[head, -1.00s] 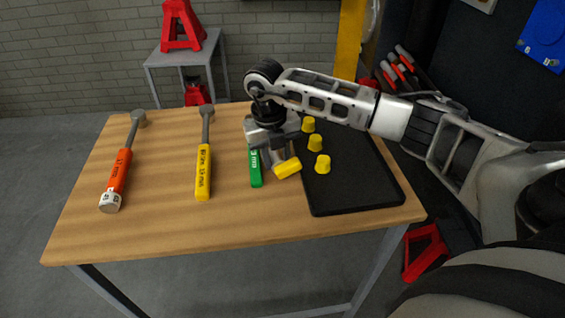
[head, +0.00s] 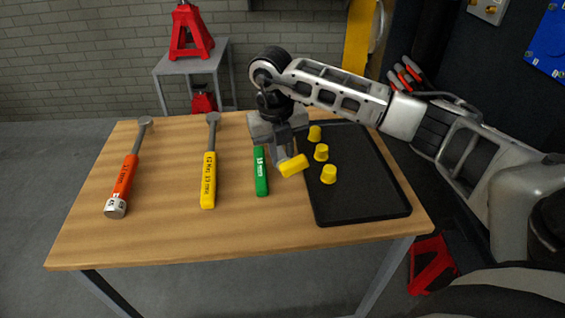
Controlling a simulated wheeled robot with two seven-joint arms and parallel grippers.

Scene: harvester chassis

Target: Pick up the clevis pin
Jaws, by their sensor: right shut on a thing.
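My right gripper (head: 286,160) is shut on a yellow piece (head: 294,166), which I take to be the clevis pin. The piece is tilted and shows just left of the black tray (head: 365,196), above the wooden table. Only its yellow part shows clearly; the fingers hide the rest. Similar yellow pieces stand upright on the tray, at its back left (head: 315,133), in the middle of the row (head: 321,152) and nearest the front (head: 328,174). My left gripper is not in view.
A green-handled tool (head: 261,172) lies close to the left of my right gripper. A yellow-handled tool (head: 209,180) and an orange-handled tool (head: 122,183) lie further left on the wooden table (head: 170,235). The tray's right half is clear.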

